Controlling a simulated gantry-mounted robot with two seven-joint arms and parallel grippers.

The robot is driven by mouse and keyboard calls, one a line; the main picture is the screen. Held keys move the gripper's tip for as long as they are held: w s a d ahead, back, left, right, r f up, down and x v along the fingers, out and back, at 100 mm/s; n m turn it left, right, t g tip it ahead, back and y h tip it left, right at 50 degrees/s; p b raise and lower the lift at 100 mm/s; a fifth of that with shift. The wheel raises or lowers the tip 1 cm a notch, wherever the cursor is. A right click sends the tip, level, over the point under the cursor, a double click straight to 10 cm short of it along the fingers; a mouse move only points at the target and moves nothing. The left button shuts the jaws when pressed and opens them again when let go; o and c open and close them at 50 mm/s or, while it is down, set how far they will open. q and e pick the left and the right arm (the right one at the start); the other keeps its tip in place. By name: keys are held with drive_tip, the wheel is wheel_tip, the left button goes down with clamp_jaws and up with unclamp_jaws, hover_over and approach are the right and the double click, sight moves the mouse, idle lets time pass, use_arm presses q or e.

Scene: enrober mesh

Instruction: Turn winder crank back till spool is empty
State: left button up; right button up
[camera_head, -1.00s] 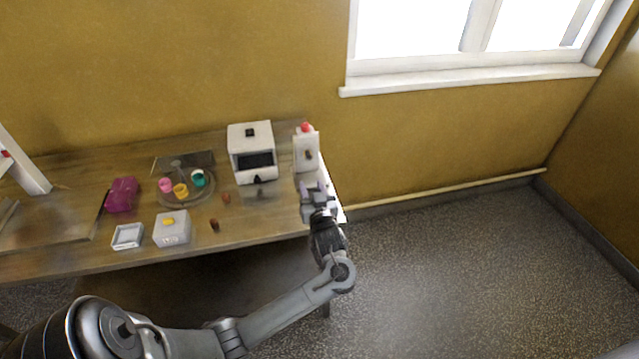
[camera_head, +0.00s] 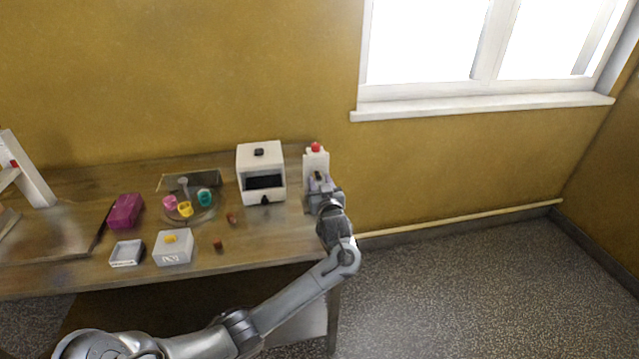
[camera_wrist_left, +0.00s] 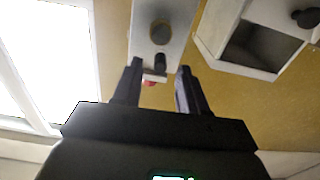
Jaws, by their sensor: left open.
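A white upright unit (camera_head: 316,161) with a red knob on top stands at the table's right end. In the left wrist view its face (camera_wrist_left: 176,12) carries a round dark hub (camera_wrist_left: 160,32) and a short dark peg (camera_wrist_left: 160,62), which look like the winder crank. I cannot make out a spool or anything wound on it. My left gripper (camera_head: 319,181) is open in front of this unit and covers its lower part. In the left wrist view the gripper's fingertips (camera_wrist_left: 159,72) are apart, with the peg between them in the picture; contact cannot be told. My right gripper is not in view.
A white box-shaped machine (camera_head: 262,160) with a dark opening stands just left of the unit. Further left are a round tray (camera_head: 207,215) with coloured cups, a grey box (camera_head: 174,257), a shallow white tray (camera_head: 127,262) and a magenta block (camera_head: 125,211). The table (camera_head: 275,237) is bare at front right.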

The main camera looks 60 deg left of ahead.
use_arm(q)
drive_tip(key=shift+w+a, duration=0.25)
drive_tip(key=shift+a, duration=0.45)
clamp_jaws()
